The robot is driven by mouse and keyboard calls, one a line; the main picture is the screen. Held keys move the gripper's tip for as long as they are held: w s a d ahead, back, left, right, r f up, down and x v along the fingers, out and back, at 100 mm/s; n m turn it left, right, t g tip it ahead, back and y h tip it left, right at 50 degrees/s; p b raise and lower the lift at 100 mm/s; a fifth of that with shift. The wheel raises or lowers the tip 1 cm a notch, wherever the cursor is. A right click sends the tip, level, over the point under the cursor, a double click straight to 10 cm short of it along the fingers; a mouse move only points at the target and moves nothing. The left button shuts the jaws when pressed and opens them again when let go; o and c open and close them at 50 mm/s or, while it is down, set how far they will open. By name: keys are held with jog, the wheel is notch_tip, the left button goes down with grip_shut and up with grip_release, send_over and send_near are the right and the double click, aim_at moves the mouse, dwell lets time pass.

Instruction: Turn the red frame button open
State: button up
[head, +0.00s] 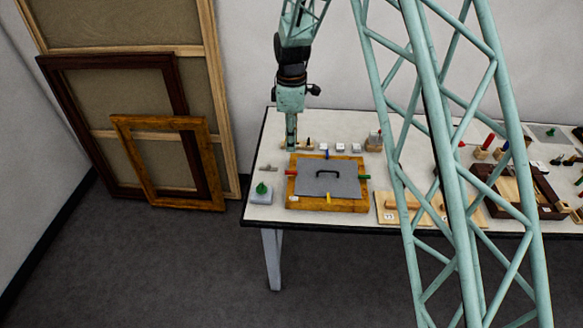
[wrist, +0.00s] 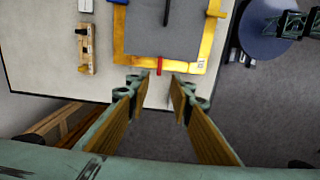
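A gilt frame (head: 313,202) lies flat on the table. A grey panel (head: 345,185) with a black handle (head: 327,172) fills it. The red button (head: 291,173) sits on the frame's left bar, lying across it; it shows at the near bar in the wrist view (wrist: 159,66). A blue button (head: 327,154), green button (head: 364,177) and yellow button (head: 328,197) sit on the other bars. My gripper (head: 291,149) is near the frame's left side. In the wrist view its fingers (wrist: 159,84) are apart and empty, with the red button just beyond the gap.
A pale block with a green knob (head: 261,189) stands left of the frame. A wooden rack (wrist: 87,50) lies behind it. A wooden board (head: 388,212) lies close on the right, with more tools beyond. The table's left edge is near; picture frames (head: 168,160) lean on the wall.

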aim_at(291, 172)
jog(key=shift+w+a+f, duration=0.1)
jog(key=shift+f, duration=0.2)
jog(key=shift+f, duration=0.15)
jog(key=shift+f+p, duration=1)
jog(key=shift+f, duration=5.7)
jog(key=shift+c, duration=0.3)
grip_shut()
